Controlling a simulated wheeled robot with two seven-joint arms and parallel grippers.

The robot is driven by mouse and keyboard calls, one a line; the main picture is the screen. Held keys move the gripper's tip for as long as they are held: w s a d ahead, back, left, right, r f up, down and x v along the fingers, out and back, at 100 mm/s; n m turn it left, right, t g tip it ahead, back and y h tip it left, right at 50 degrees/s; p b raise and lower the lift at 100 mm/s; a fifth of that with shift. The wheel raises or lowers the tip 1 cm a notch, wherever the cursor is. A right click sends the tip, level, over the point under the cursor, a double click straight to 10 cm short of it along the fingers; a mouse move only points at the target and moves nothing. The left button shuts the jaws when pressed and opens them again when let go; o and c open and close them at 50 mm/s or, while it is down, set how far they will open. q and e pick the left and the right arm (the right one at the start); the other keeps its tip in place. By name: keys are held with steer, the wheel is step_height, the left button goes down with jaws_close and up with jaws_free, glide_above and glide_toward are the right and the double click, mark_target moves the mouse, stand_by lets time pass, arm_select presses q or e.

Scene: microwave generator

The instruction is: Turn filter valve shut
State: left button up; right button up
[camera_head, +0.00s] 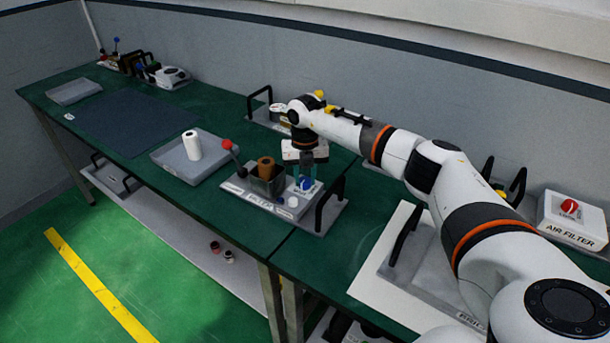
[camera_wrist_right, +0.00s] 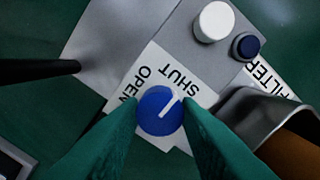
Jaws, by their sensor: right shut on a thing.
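The filter valve is a round blue knob (camera_head: 306,184) on the grey filter unit (camera_head: 240,191). In the right wrist view the blue knob (camera_wrist_right: 159,111) carries a white line that points up and right, towards the SHUT label (camera_wrist_right: 176,77). The OPEN label (camera_wrist_right: 148,84) is on its left. My right gripper (camera_wrist_right: 160,107) has its teal fingers on either side of the knob and is shut on it. In the head view the right gripper (camera_head: 306,178) reaches down onto the unit from above. My left gripper is not in view.
The unit has a brown cylinder (camera_head: 265,167) in a metal holder, a red-tipped lever (camera_head: 228,146), a white cap (camera_wrist_right: 214,21) and black handles (camera_head: 329,203). A grey tray (camera_head: 165,157) with a white roll (camera_head: 192,145) lies to the left. An air filter box (camera_head: 572,222) stands right.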

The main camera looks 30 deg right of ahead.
mark_target(305, 180)
steer(key=o, duration=1)
step_height(305, 180, up, 12)
steer(key=shift+r+b, duration=0.1)
steer(key=shift+b, duration=1)
